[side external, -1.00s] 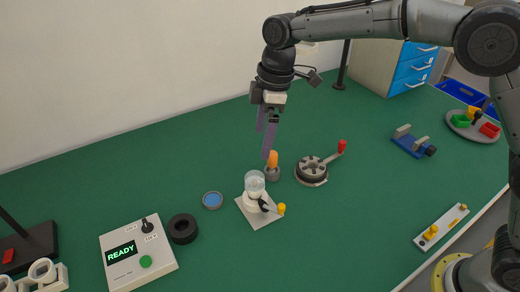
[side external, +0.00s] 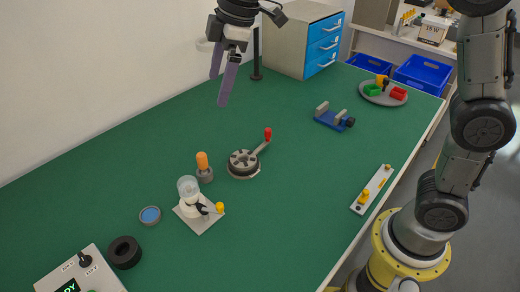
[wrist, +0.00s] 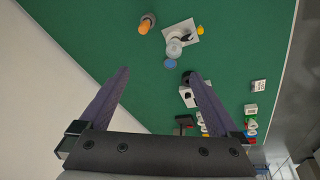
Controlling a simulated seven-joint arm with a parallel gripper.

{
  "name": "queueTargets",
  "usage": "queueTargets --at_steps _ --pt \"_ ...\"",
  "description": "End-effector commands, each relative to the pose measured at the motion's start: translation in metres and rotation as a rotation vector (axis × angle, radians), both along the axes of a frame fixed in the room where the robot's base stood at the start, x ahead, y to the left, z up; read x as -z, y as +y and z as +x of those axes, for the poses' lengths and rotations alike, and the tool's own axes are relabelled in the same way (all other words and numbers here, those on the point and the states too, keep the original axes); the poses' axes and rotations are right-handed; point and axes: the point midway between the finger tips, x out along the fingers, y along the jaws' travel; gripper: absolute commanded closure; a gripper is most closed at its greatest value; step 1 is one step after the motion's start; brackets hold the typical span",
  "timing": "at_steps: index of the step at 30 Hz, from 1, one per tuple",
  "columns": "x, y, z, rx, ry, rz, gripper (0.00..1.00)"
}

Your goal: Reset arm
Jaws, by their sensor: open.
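My gripper (side external: 222,85) is open and empty, high above the back of the green table (side external: 290,215). Its two long purple fingers point down in the side view and also show in the wrist view (wrist: 155,90), spread apart with nothing between them. Below it stand an orange-topped peg in a grey base (side external: 204,168) and a white square fixture (side external: 198,212) with a clear glass bulb (side external: 188,188) and a yellow-ended lever. The fixture also shows in the wrist view (wrist: 205,25), near the top. My gripper touches none of these.
A round dark turntable with a red-handled crank (side external: 243,163), a blue vise (side external: 333,118), a black ring (side external: 124,252) and a control box (side external: 85,275) stand on the table. A drawer cabinet (side external: 285,45) and a thin black post (side external: 256,55) stand behind.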

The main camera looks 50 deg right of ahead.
Motion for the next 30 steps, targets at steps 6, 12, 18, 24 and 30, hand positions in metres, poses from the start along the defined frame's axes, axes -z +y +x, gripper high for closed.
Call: queueTargets --at_steps 6,12,18,24,30 --pt "-0.039 -0.063 -0.079 0.205 -0.094 0.035 0.02" --pt "-0.033 -0.104 -0.159 0.439 -0.155 0.08 0.02" --pt "0.011 -0.129 -0.233 0.704 -0.187 0.144 0.02" --pt "0.066 -0.136 -0.269 0.914 -0.136 0.19 0.02" --pt "0.068 -0.136 -0.266 1.008 -0.133 0.23 0.02"
